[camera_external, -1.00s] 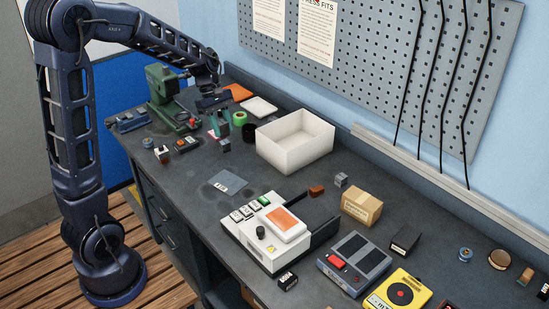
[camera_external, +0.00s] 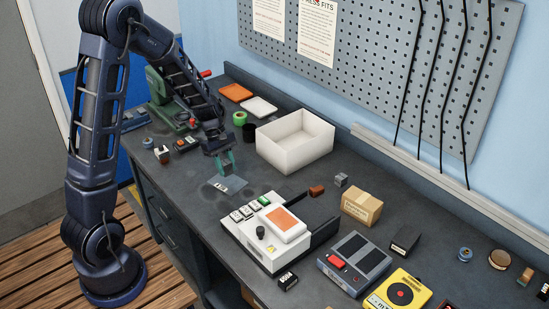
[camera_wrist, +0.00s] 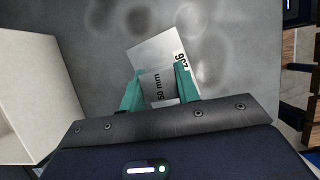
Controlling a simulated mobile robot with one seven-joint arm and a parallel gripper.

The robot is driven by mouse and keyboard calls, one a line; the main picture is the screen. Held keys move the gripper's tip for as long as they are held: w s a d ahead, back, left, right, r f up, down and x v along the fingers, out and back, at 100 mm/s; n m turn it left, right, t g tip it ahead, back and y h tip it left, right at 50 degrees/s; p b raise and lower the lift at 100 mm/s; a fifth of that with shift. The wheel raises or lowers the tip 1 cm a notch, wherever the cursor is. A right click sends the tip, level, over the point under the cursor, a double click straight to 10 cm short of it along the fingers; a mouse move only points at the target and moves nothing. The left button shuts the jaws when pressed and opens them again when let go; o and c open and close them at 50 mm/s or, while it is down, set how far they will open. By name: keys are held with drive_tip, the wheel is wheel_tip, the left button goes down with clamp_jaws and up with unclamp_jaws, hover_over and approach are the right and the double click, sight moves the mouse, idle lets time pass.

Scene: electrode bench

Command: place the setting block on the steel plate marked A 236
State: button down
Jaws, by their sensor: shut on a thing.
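The setting block is a pale grey metal block (camera_wrist: 158,90) with "50 mm" on its face, between my teal fingers in the wrist view. My gripper (camera_external: 225,164) is shut on it, over the small steel plate (camera_external: 240,183) on the bench. In the wrist view the plate (camera_wrist: 148,54) lies below and beyond the block, turned at an angle. Its dark marking shows at the right edge, partly hidden by a finger, and I cannot read it in full. I cannot tell whether the block touches the plate or hangs just above it.
An open white bin (camera_external: 295,142) stands to the right of my gripper, close by in the wrist view (camera_wrist: 30,95). A white device with an orange panel (camera_external: 285,225) stands nearer the camera. A green machine (camera_external: 160,98) is at the far left. Bare bench surrounds the plate.

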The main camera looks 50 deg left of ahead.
sight(227, 174)
drive_tip(key=shift+f, duration=1.85)
drive_tip(key=shift+f, duration=0.15)
drive_tip(key=c, duration=1)
unclamp_jaws()
drive_tip(key=shift+c, duration=0.2)
drive_tip(key=v, duration=1.2)
drive_tip(key=s+d+r+m+t+y, duration=0.1)
drive_tip(key=s+d+r+m, duration=0.35)
drive_tip(key=r, duration=0.25)
drive_tip(key=s+d+r+m+y, duration=0.1)
drive_tip(key=s+d+r+m, duration=0.3)
drive_tip(key=s+d+r, duration=0.15)
drive_tip(key=s+d+r+m+t, duration=0.1)
drive_tip(key=s+r+m, duration=0.1)
drive_tip(key=s, duration=0.3)
drive_tip(key=s+d+r+m+t+y, duration=0.1)
drive_tip(key=s+d+r+m, duration=0.1)
drive_tip(key=s+m, duration=0.2)
drive_tip(key=s+d+r+m+t+y, duration=0.1)
drive_tip(key=s+r+m, duration=0.1)
drive_tip(key=s, duration=0.4)
drive_tip(key=shift+d+r+m+t, duration=0.3)
drive_tip(key=shift+r+m, duration=0.1)
drive_tip(key=shift+m, duration=0.35)
